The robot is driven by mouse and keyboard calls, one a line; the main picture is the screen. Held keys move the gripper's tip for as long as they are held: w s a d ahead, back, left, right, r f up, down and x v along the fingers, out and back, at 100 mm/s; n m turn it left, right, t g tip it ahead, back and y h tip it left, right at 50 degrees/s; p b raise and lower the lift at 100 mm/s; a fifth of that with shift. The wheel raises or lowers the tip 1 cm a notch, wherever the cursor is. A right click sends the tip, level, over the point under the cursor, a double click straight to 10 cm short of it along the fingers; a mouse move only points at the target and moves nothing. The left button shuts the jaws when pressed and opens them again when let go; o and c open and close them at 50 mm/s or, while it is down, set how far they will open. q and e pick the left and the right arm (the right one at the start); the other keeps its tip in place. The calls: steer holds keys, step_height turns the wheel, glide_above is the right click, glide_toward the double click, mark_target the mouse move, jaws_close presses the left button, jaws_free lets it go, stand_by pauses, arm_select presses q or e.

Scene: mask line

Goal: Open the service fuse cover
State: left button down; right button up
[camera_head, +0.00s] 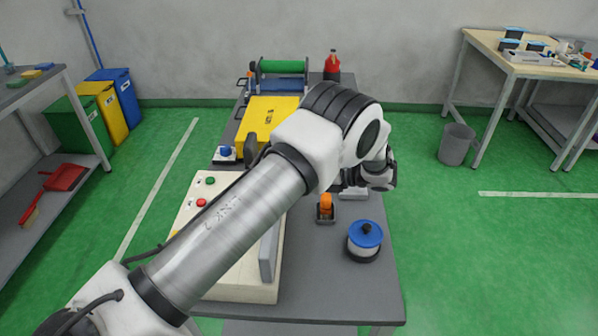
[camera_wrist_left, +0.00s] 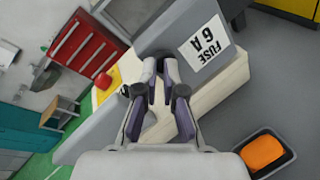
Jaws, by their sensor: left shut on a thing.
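The grey service fuse cover (camera_wrist_left: 178,34), with a white label reading "FUSE 6 A", shows at the top of the left wrist view, beside the cream housing (camera_wrist_left: 228,84). My left gripper (camera_wrist_left: 161,70) has its fingertips close together at the cover's lower edge, shut on it; the exact contact is hard to see. I cannot tell how far the cover stands open. My right gripper is not in view.
An orange piece in a black tray (camera_head: 326,212) and a blue-lidded container (camera_head: 364,241) stand on the grey table (camera_head: 345,292), right of the housing. A blue button box (camera_head: 225,154) and yellow machine (camera_head: 266,118) stand farther back. The table's front right is clear.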

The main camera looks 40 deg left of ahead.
arm_select(q)
steer(key=shift+s+a+f, duration=0.1)
steer(key=shift+a+f, duration=0.05)
steer(key=shift+f, duration=0.25)
steer(key=c, duration=1.2)
jaws_free()
steer(key=shift+a, duration=0.15)
steer(key=shift+o, duration=1.3)
steer(key=shift+w+a+f, duration=0.2)
steer(key=shift+a+f, duration=0.1)
steer(key=shift+a, duration=0.1)
steer(key=shift+w+d+r, duration=0.15)
steer(key=shift+r, duration=0.05)
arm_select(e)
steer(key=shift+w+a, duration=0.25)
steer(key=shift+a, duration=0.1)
arm_select(q)
steer(key=v, duration=1.2)
